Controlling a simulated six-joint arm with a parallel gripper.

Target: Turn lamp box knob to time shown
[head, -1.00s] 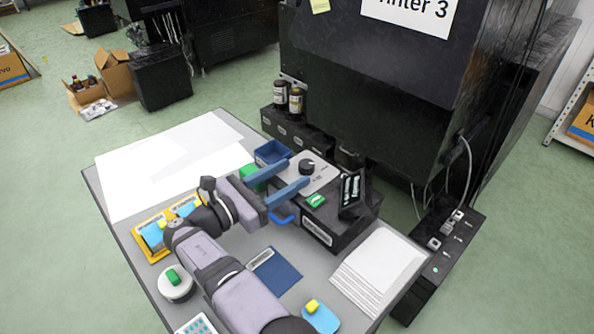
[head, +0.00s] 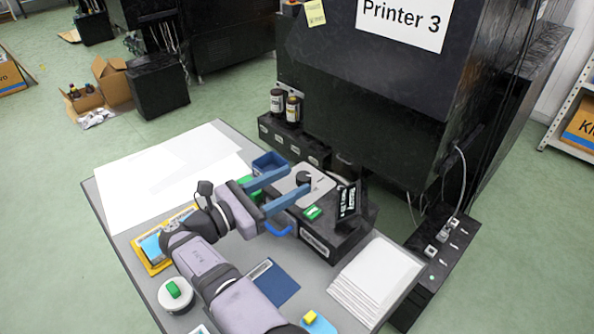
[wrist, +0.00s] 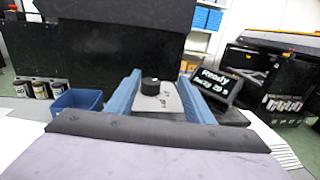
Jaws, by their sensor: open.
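The lamp box (head: 335,238) is a black box on the table with a light grey top plate (head: 322,184). Its round black knob (head: 303,178) stands on that plate and also shows in the wrist view (wrist: 150,86). A small tilted display (head: 347,201) stands at the box's right; in the wrist view (wrist: 214,82) it reads "Ready" with a second line that looks like "29 s", partly blurred. My gripper (head: 278,187) is open, its blue fingers spread on either side of the knob. In the wrist view the knob appears between the fingers, apart from both.
A green button (head: 312,213) sits on the box near the right finger. A blue bin (head: 270,164) stands just behind the left finger. Ink bottles (head: 285,104) stand on a black ledge behind. White paper stacks (head: 374,283) lie at right; a blue booklet (head: 273,282) lies in front.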

